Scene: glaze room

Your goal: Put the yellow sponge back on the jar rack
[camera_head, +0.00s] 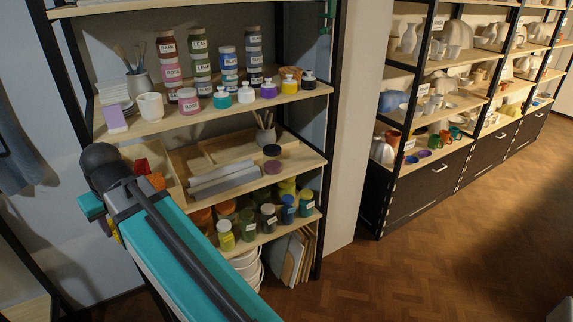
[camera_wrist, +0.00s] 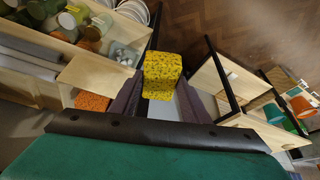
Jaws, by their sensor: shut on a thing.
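The yellow sponge (camera_wrist: 163,68), speckled with dark spots, is held between the two fingers of my gripper (camera_wrist: 163,92) in the wrist view. My gripper is shut on it, and the sponge sticks out past the fingertips. In the head view my gripper (camera_head: 97,212) is at the left, in front of the rack's left side; its fingers are mostly hidden behind my arm. The jar rack (camera_head: 215,115) is a black-framed unit with wooden shelves of glaze jars. Its wood also shows in the wrist view (camera_wrist: 100,72), left of the sponge and apart from it.
An orange sponge (camera_wrist: 92,101) lies on the rack's wood. A wooden tray (camera_head: 180,160) with grey rolls (camera_head: 225,180) is on the middle shelf. Labelled jars (camera_head: 245,94) crowd the shelf above, and more jars (camera_head: 226,235) stand below. Open floor (camera_head: 430,260) is at right.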

